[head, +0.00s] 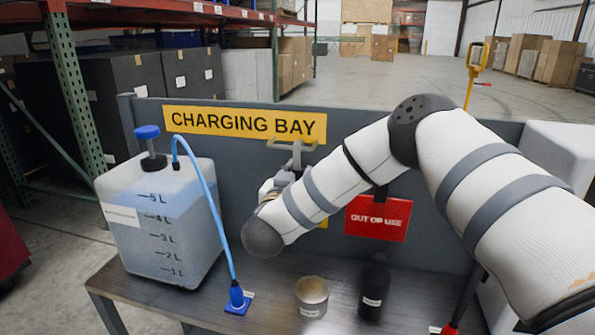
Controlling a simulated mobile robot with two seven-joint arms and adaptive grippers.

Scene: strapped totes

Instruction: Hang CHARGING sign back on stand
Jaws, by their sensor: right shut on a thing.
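A small yellow piece, which looks like the CHARGING sign (324,223), peeks out below my right forearm; the rest of it and its lettering are hidden. My right gripper (293,155) is just below the large CHARGING BAY label, in front of the grey panel (240,185). It is shut on what appears to be the sign; the grip itself is largely hidden. A red OUT OF USE sign (376,218) hangs to the right, its top partly covered by my arm. I cannot tell whether the yellow sign touches the panel or a hook. My left gripper is out of view.
A bench (190,310) stands before the panel. On it are a translucent jug (160,230) with a blue hose (215,210), a blue connector (237,298), an open tin (311,297) and a dark bottle (374,290). A yellow post (474,75) rises behind the panel.

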